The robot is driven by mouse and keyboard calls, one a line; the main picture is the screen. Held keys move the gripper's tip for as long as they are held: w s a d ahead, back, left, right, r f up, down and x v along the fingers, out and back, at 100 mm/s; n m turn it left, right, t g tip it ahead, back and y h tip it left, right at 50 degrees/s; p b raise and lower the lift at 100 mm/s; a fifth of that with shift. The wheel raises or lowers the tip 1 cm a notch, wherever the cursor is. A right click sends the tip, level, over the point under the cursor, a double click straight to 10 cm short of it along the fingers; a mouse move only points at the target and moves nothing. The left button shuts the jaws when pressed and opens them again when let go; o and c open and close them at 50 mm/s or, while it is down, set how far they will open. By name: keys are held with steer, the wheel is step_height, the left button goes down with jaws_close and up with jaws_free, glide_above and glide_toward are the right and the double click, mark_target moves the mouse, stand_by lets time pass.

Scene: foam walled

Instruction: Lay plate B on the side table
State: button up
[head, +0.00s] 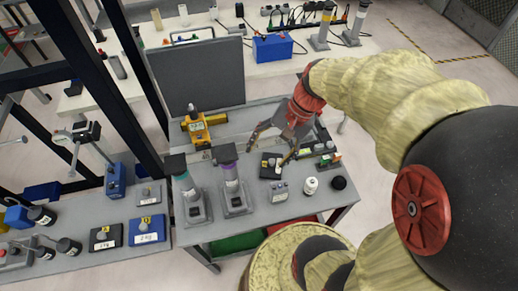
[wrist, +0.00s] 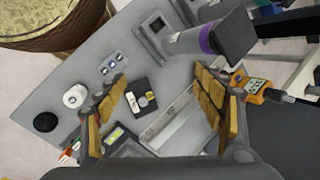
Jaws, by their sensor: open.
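My gripper (head: 268,148) is open and empty above the grey bench; its two fingers also show in the wrist view (wrist: 160,85). A small black plate (head: 269,172) with a white piece and a yellowish piece on it lies on the bench, just below the fingertips. In the wrist view the black plate (wrist: 139,108) lies between the fingers, apart from them. I cannot read a letter B on it. On the lower left bench lie a black plate (head: 105,243) with a yellow tag and a blue plate (head: 147,237) with a yellow tag; the blue one's letter is unclear.
A dark upright panel (head: 197,75) stands behind. Black frame posts stand left.

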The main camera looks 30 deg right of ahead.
steer(key=s+a+r+n+t+h, duration=0.2)
steer(key=a+r+n, duration=0.1)
steer(key=r+n, duration=0.2)
steer(key=s+a+r+n+t+h, duration=0.2)
steer(key=s+a+r+n, duration=0.1)
steer(key=r+n, duration=0.2)
steer(key=shift+r, duration=0.7)
steer(key=shift+a, duration=0.1)
